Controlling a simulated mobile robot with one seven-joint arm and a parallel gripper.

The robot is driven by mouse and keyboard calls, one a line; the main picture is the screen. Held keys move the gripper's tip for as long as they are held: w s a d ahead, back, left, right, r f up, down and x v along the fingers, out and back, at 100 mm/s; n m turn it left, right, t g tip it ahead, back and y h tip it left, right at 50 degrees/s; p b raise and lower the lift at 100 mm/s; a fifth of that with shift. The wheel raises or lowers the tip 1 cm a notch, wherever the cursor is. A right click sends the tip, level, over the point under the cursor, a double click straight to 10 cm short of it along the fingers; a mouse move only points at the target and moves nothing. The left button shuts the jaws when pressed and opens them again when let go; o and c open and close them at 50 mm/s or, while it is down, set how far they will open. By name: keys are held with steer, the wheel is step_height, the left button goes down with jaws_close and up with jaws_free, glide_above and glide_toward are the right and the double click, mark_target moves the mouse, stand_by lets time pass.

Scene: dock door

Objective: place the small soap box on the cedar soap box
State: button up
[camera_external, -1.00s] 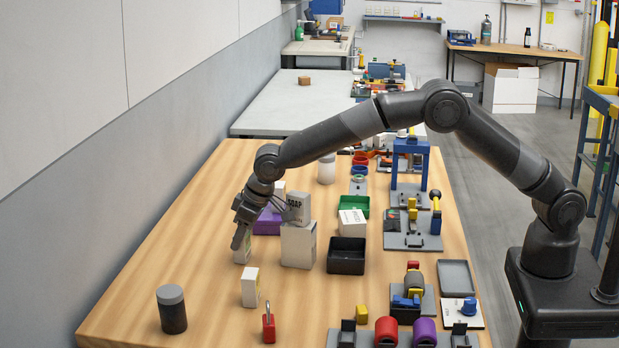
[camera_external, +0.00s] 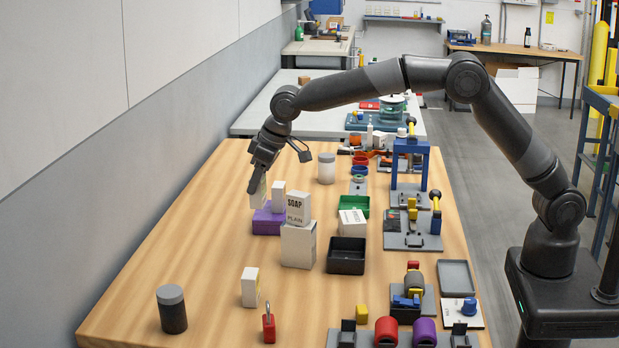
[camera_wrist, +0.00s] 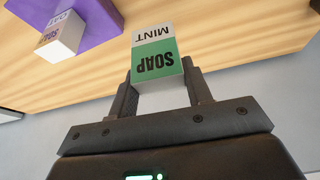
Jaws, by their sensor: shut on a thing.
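My gripper (camera_external: 258,177) is shut on a soap box (camera_external: 258,196) and holds it above the table, left of the purple block. In the wrist view my gripper (camera_wrist: 162,88) grips this box (camera_wrist: 155,52), which has a green panel and reads "SOAP MINT". Another small soap box (camera_external: 278,197) stands on the purple block; its label in the wrist view (camera_wrist: 60,35) seems to read "OAT". A box reading "SOAP PLAIN" (camera_external: 298,207) stands on a larger white box (camera_external: 298,247). Another upright box (camera_external: 250,288) stands nearer the front. I can read "cedar" on none.
The purple block (camera_external: 267,222) also shows in the wrist view (camera_wrist: 92,22). A black bin (camera_external: 346,262) and a green tray (camera_external: 356,206) lie to the right. A dark jar (camera_external: 172,310) and a red padlock (camera_external: 269,327) stand at the front. The table's left side is mostly clear.

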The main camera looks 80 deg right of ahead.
steer(key=s+d+r, duration=0.4)
steer(key=s+d, duration=1.2)
steer(key=s, duration=0.5)
steer(key=s+d, duration=0.3)
steer(key=s, duration=0.6)
glide_above(352, 217)
step_height(352, 217, down, 7)
steer(key=shift+d+f+n, duration=0.15)
steer(key=shift+f+n, duration=0.15)
steer(key=shift+f, duration=1.45)
steer(key=shift+f, duration=0.15)
steer(key=o, duration=1)
